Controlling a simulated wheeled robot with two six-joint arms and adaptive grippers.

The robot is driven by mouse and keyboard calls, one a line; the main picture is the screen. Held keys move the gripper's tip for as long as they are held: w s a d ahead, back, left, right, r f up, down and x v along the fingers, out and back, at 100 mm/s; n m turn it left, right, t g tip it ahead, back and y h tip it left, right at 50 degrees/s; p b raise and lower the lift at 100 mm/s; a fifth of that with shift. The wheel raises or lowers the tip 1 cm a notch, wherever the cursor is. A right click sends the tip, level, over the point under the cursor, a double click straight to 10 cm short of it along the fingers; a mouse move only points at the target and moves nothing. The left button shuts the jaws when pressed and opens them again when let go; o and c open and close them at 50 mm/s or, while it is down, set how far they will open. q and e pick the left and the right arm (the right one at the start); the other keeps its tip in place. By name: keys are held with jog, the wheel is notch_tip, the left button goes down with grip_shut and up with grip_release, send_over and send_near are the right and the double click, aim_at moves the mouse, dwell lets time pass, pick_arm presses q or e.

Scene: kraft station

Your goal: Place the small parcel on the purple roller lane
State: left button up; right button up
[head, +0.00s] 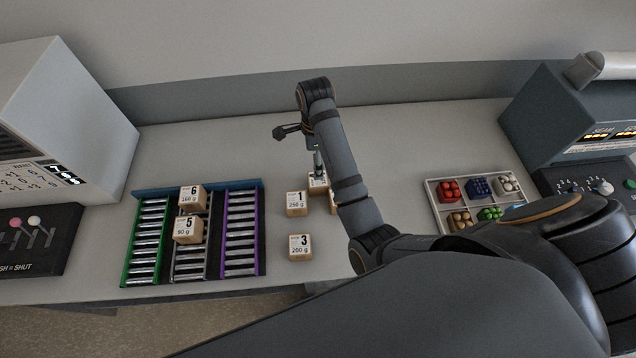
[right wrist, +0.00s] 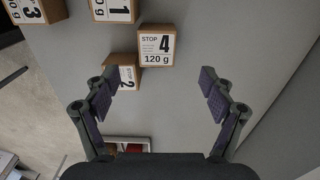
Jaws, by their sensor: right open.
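Several small parcels are in view, and which one the task means by small I cannot tell. Parcel 4, marked 120 g (right wrist: 157,46), lies ahead of my open right gripper (right wrist: 158,82), between the lines of its fingers but not gripped. In the head view, parcel 4 (head: 318,187) is partly covered by the gripper (head: 318,165). Parcel 2 (right wrist: 122,77) touches or nearly touches it and is mostly hidden by my arm in the head view. The purple roller lane (head: 241,232) is the rack's right lane and is empty. My left gripper is not in view.
Parcel 1 (head: 296,203) and parcel 3 (head: 300,247) stand right of the rack. Parcels 6 (head: 192,198) and 5 (head: 187,230) sit on the middle lane. The green lane (head: 147,240) is empty. A sorting tray (head: 436,208) lies at the right.

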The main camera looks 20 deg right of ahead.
notch_tip(320, 180, down, 6)
jog(key=b, duration=0.5)
jog(key=shift+r, duration=0.3)
jog(key=f+b, duration=0.2)
jog(key=f, duration=0.1)
jog(key=f+b, duration=0.1)
jog(key=shift+s+d+f, duration=0.15)
jog(key=shift+s+f, duration=0.15)
jog(key=shift+f, duration=0.25)
jog(key=c, duration=1.4)
jog(key=shift+w+r+p, duration=0.1)
jog(key=shift+r+p, duration=0.35)
jog(key=shift+r, duration=1.05)
notch_tip(320, 180, up, 7)
jog(key=p, duration=0.7)
jog(key=shift+r, duration=0.2)
jog(key=shift+f, duration=0.1)
